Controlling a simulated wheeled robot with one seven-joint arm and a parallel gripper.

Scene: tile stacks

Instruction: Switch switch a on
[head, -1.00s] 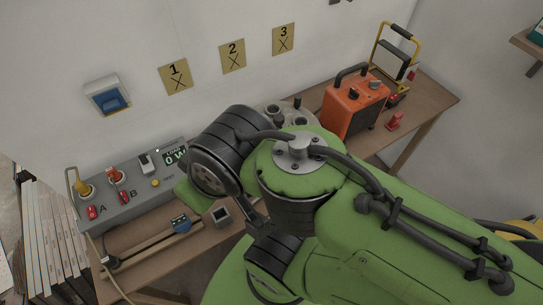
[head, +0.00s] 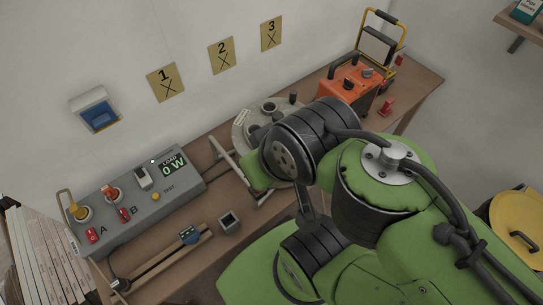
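Switch a (head: 92,236) is a small red switch beside the letter A, at the left end of a grey control box (head: 150,210) on the bench. Its on or off position is too small to tell. A similar red switch (head: 125,215) sits beside the letter B. The box's display (head: 173,166) reads 0 W. My arm's green and black links stand to the right of the box, apart from it. I cannot make out my gripper's fingers; the end of my arm is hidden behind its own links.
A round grey plate (head: 244,129) with cylinders and pale bars (head: 225,152) lie between the box and my arm. A wooden rail (head: 160,258) and a small dark block (head: 229,222) lie in front of the box. An orange unit (head: 340,88) stands at the back right.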

